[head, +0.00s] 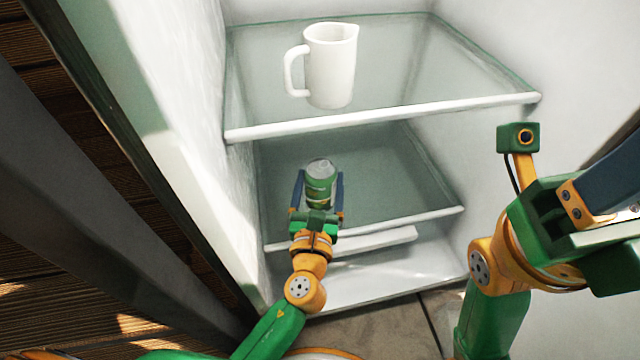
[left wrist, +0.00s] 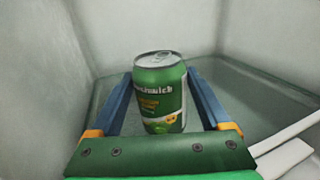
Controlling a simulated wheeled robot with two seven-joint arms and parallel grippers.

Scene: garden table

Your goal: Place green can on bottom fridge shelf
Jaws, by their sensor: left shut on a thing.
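The green can (head: 320,183) with a silver top is upright between the fingers of my left gripper (head: 319,190), which is shut on it. The can also shows in the left wrist view (left wrist: 160,95), with one blue finger on each side. It is inside the open fridge, over the lower glass shelf (head: 390,185) and below the upper glass shelf (head: 430,65). I cannot tell whether the can's base touches the glass. My right gripper (head: 610,170) is partly in view at the right edge; its fingertips are cut off.
A white jug (head: 330,65) stands on the upper shelf. The fridge's left wall (head: 180,80) is close to my left arm. The lower shelf is bare to the can's right. A white ledge (head: 375,241) lies beneath it.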

